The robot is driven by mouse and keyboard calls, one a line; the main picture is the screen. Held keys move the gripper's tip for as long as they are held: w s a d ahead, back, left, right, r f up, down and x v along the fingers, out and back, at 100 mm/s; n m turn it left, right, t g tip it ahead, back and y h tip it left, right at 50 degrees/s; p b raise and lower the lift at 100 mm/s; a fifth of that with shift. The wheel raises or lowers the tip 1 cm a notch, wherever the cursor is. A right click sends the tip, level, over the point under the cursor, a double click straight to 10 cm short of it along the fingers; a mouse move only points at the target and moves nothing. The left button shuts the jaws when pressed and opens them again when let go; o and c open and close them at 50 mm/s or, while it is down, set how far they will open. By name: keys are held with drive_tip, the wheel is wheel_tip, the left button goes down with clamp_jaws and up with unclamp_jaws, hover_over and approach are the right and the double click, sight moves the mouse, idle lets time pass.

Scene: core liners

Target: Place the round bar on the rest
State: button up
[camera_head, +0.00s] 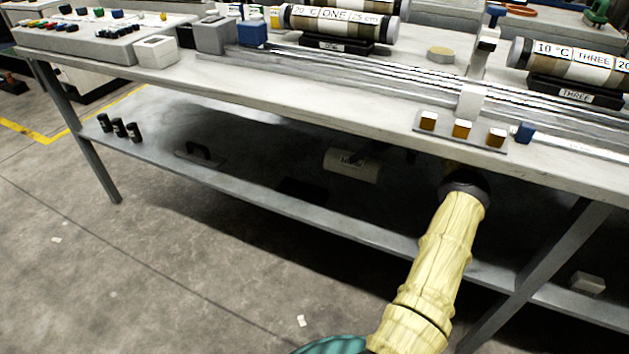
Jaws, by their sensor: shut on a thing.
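My arm, in a yellow sleeve, reaches in from the bottom toward the underside of the bench. It ends in a dark wrist ring just below the tabletop's front edge. My gripper itself is hidden in the shadow there, so I cannot see its fingers or what they hold. Long shiny metal bars or rails (360,78) run along the tabletop; I cannot tell whether one is the round bar. A pale block (470,101) stands among them; I cannot tell whether it is the rest. A pale labelled cylinder (352,166) lies on the lower shelf.
The tabletop (300,103) holds core tubes ONE (335,22) and THREE (575,65) on black cradles. A plate with orange-brown blocks (462,130) sits at its front edge. Several black cylinders (118,128) stand on the lower shelf (165,152). A table leg (540,275) stands right of my arm.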

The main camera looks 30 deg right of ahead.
drive_tip(key=shift+s+d+r, duration=0.2)
drive_tip(key=shift+s+d, duration=0.8)
drive_tip(key=shift+s, duration=0.25)
drive_tip(key=w+a+b, duration=0.2)
drive_tip(key=a+b, duration=0.1)
drive_tip(key=a, duration=0.2)
drive_tip(key=w+a+b, duration=0.2)
drive_tip(key=a, duration=0.4)
drive_tip(key=w+a+b, duration=0.2)
drive_tip(key=a+b, duration=0.1)
drive_tip(key=a, duration=0.2)
drive_tip(key=shift+w+a+f+b, duration=0.1)
drive_tip(key=shift+a+f+b, duration=0.05)
drive_tip(key=shift+a+b, duration=0.2)
drive_tip(key=shift+w+a, duration=0.1)
drive_tip(key=shift+a, duration=0.05)
wheel_tip(320, 180, down, 3)
drive_tip(key=b, duration=0.3)
drive_tip(key=shift+f, duration=0.15)
